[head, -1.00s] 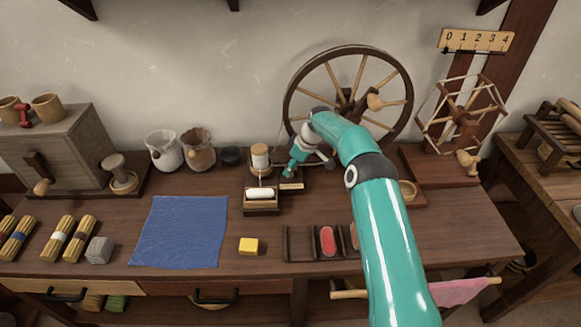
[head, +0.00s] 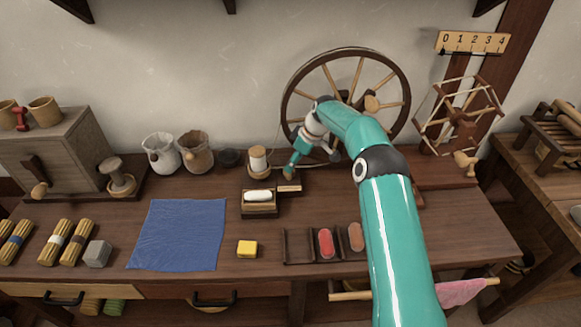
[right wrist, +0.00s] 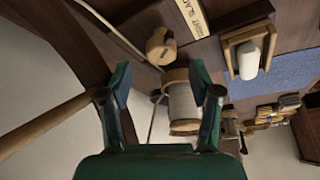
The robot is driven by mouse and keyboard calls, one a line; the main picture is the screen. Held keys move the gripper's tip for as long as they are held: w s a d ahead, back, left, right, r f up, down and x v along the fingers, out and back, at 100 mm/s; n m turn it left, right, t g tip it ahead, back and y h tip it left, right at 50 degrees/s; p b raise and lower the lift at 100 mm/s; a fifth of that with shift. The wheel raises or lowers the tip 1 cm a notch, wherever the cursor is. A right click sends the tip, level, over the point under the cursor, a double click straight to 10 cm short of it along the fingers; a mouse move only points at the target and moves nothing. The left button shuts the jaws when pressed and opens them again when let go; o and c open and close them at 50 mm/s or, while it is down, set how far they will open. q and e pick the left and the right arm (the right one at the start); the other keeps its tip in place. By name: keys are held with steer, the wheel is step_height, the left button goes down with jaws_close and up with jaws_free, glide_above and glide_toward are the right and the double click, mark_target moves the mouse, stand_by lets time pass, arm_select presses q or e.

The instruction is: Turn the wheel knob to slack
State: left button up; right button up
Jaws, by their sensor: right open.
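A small pale wooden knob (right wrist: 160,46) shows in the right wrist view, beside a label plate (right wrist: 193,17) on which "SLAC" can be read. The plate also shows in the head view (head: 289,188); the knob is hidden or unclear there. My right gripper (head: 312,163) is in front of the big spoked wheel (head: 290,83). In the right wrist view its two fingers (right wrist: 160,72) are open and apart, with the knob beyond their tips and roughly between them. Nothing is held. The left gripper is out of view.
A thread spool (head: 258,160) stands left of the gripper, with a tray (head: 259,212) in front. The blue cloth (head: 180,234) and yellow block (head: 247,249) lie farther left and forward. A skein winder (head: 458,115) stands right.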

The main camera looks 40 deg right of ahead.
steer(key=v, duration=0.7)
steer(key=shift+r, duration=0.2)
